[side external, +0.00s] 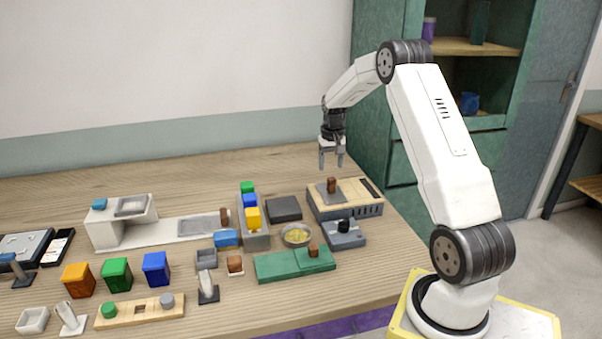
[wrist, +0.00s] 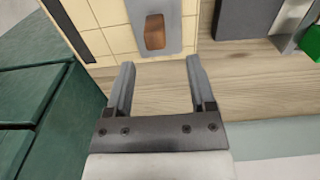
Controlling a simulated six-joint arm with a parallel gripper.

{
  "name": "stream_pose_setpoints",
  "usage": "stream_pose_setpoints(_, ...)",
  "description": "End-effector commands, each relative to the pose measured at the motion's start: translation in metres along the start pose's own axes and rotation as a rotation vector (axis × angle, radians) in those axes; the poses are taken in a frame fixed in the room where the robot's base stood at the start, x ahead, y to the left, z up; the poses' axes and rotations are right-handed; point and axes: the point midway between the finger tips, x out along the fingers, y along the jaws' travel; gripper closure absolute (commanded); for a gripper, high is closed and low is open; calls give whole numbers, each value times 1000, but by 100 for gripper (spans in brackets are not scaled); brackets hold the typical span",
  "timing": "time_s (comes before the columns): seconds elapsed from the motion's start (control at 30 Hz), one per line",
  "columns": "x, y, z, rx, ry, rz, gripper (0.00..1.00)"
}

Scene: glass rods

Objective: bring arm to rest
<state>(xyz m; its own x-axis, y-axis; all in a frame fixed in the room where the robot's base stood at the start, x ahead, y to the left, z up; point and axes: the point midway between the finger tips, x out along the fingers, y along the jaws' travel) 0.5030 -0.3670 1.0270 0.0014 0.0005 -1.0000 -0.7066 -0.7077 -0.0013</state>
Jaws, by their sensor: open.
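My gripper (side external: 332,157) points down in the side external view, above the back of the wooden table (side external: 290,165). In the wrist view my gripper (wrist: 160,80) has its two fingers apart with nothing between them. A wooden-topped device (side external: 345,203) stands below it, with a grey plate and a brown block (side external: 331,185) on top. The brown block also shows in the wrist view (wrist: 155,32), ahead of the fingertips and apart from them.
A green cabinet (side external: 385,140) stands close behind the table's right end. Coloured bins (side external: 117,275), a green board (side external: 294,264), a metal bowl (side external: 296,235) and a grey-white station (side external: 120,222) cover the table's middle and left. The back strip of table is clear.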

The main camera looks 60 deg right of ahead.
Motion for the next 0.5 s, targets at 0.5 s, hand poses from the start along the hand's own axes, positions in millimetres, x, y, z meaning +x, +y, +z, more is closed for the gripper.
stream_pose_setpoints(0.5,-4,-20,11,-40,10,0,29)
